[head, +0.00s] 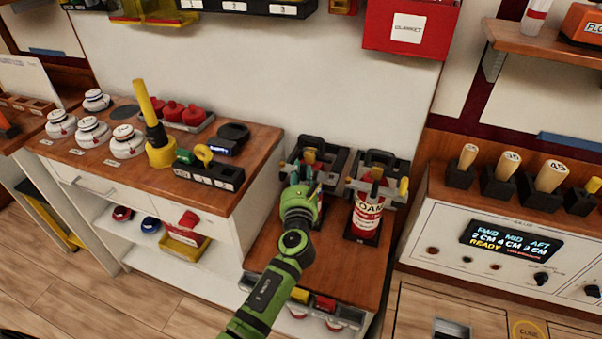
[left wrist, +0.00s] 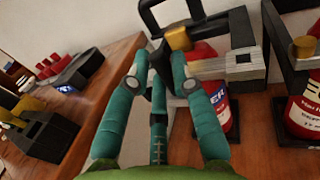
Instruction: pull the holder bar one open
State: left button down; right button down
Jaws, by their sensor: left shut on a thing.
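Two black holders stand side by side on the low wooden top, the left one (head: 335,160) and the right one (head: 385,160). The left holder's grey bar (left wrist: 208,68) runs across in front of a red extinguisher (left wrist: 232,112), with a yellow knob (left wrist: 180,39) above it. My left gripper (head: 303,182) is at the left holder. In the left wrist view its teal fingers (left wrist: 160,72) are shut around the dark left end of the bar. The gripper hides most of the left extinguisher in the head view. My right gripper is not in view.
A red foam extinguisher (head: 367,217) stands in the right holder, close on the right. A wooden-topped counter (head: 225,190) with a yellow plunger-like thing (head: 160,150) and a black block is on the left. A panel with a display (head: 512,240) is on the right.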

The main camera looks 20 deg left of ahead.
pick_arm(q)
jog(key=shift+s+a+m+g+h, duration=0.1)
jog(key=shift+s+a+m+h, duration=0.55)
jog(key=shift+m+h, duration=0.95)
jog(key=shift+s+a+m+g+h, duration=0.1)
jog(key=shift+s+a+m+h, duration=0.5)
jog(key=shift+h, duration=1.6)
jog(key=shift+s+a+m+g+h, duration=0.1)
jog(key=shift+s+a+m+h, duration=0.25)
jog(key=shift+a+m+h, duration=0.9)
jog(key=shift+d+m+h, duration=0.35)
jog(key=shift+d+h, duration=0.1)
jog(key=shift+h, duration=0.4)
jog(key=c, duration=1.3)
grip_release()
jog(key=shift+c, duration=0.2)
jog(key=shift+s, duration=0.1)
